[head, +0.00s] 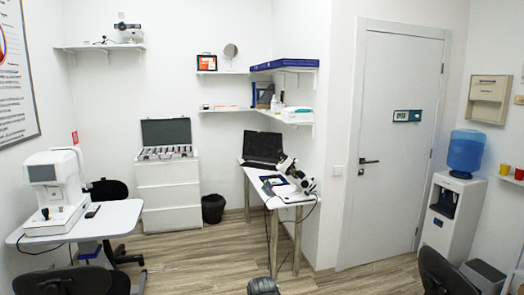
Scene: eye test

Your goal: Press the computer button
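A black laptop computer (262,148) stands open on the white desk (254,176) near the middle of the head view, by the wall corner. Its screen looks dark. Its button is too small to make out. A white eye-test machine with a screen (54,185) stands on a white table (110,218) at the left. I cannot see my gripper's fingers in this view. A dark rounded shape (263,286) shows at the bottom edge, and I cannot tell what it is.
A white and black instrument (291,180) stands on the desk in front of the laptop, with cables hanging down. Black chairs (445,275) stand at the lower right and left. A bin (213,208) stands left of the desk. Wooden floor (190,262) is clear in the middle.

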